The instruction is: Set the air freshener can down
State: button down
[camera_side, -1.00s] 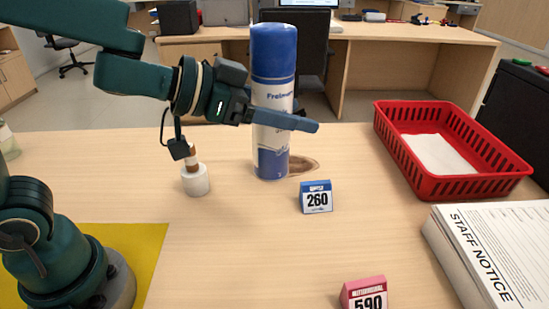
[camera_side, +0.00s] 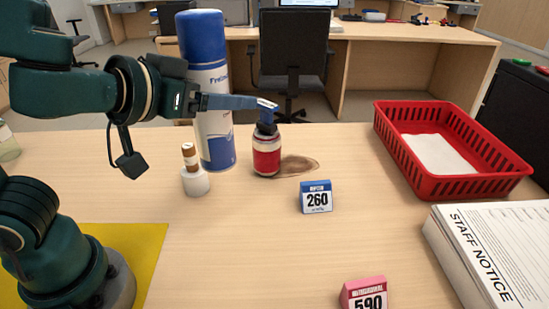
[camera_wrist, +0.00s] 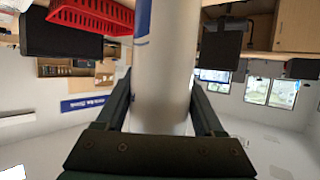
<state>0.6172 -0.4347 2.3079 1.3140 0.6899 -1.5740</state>
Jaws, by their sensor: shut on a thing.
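The air freshener can (camera_side: 213,140) is tall, with a blue cap, a white and grey body and a blue band at its base. In the side view it leans slightly, at the left-middle of the counter. My gripper (camera_side: 235,102) is shut on its body, one finger crossing in front of it. Its base shows close over the counter; I cannot tell whether it touches. In the wrist view the can (camera_wrist: 165,70) stands between the two fingers of my gripper (camera_wrist: 163,100).
A red-labelled bottle with a dark top (camera_side: 266,158) stands just right of the can. A white holder with a brown top (camera_side: 195,183) is close at left. Blue 260 card (camera_side: 316,197), pink 590 card (camera_side: 364,293), red basket (camera_side: 480,188) and paper stack (camera_side: 490,250) lie rightward.

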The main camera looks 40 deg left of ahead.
jog(key=a+f+n+g+y, duration=0.3)
jog(key=a+n+y, duration=0.5)
jog(key=a, duration=1.2)
jog(key=s+a+f+n+g+y, duration=0.2)
jog(key=s+a+n+g+y, duration=0.2)
jog(key=s+a+n+g, duration=0.7)
jog(key=w+a+f+m+t, duration=0.2)
jog(key=w+f+m, duration=0.2)
jog(key=w+f, duration=0.4)
jog(key=shift+w+a+f+t, duration=0.2)
jog(key=shift+w+f+t, duration=0.1)
jog(key=shift+f, duration=1.3)
jog(key=shift+f, duration=0.15)
grip_release()
